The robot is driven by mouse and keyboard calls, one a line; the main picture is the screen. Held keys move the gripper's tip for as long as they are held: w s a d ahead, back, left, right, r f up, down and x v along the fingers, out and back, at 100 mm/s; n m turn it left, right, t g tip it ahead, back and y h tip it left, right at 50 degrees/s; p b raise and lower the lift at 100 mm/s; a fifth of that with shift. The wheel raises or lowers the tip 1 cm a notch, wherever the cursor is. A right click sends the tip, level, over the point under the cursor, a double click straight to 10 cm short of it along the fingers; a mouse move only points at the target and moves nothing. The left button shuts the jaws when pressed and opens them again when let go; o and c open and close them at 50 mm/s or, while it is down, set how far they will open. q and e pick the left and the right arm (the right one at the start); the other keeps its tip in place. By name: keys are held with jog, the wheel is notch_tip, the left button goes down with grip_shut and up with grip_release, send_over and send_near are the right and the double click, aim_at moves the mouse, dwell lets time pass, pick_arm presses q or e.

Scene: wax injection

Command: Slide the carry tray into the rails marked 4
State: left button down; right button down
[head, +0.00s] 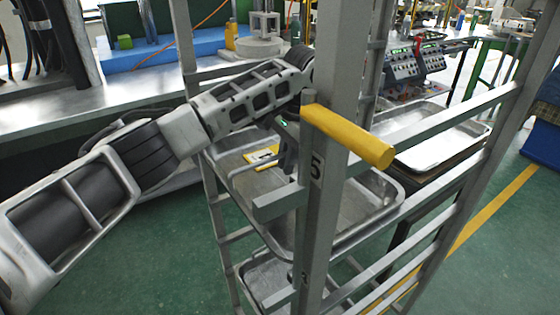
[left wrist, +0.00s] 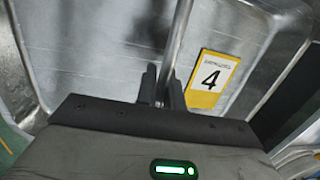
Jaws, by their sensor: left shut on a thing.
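The carry tray (head: 362,222) is a shallow metal tray within the rack's frame, near the level of the post mark 5. It has a rod handle and a yellow label with a black 4 (head: 262,158); the label also shows in the left wrist view (left wrist: 212,78). My left gripper (head: 288,148) is shut on the tray's handle (left wrist: 178,42), partly hidden behind the front post. In the left wrist view its dark fingers (left wrist: 165,88) close around the rod. No rail mark 4 is readable on the rack. I cannot tell whether the tray rests on rails. My right gripper is not in view.
The grey rack's front post (head: 330,120) bears marks 5 and 3, and a yellow bar (head: 348,137) juts from it. Another tray (head: 262,282) sits lower. A metal bench (head: 100,112) stands behind left; another metal tray (head: 440,138) lies beyond the rack at right.

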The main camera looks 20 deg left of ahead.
pick_arm(q)
jog(key=shift+w+d+r, duration=0.1)
jog(key=shift+w+d, duration=1.15)
jog(key=shift+w, duration=0.2)
jog(key=c, duration=1.4)
grip_release()
jog(key=shift+c, duration=0.2)
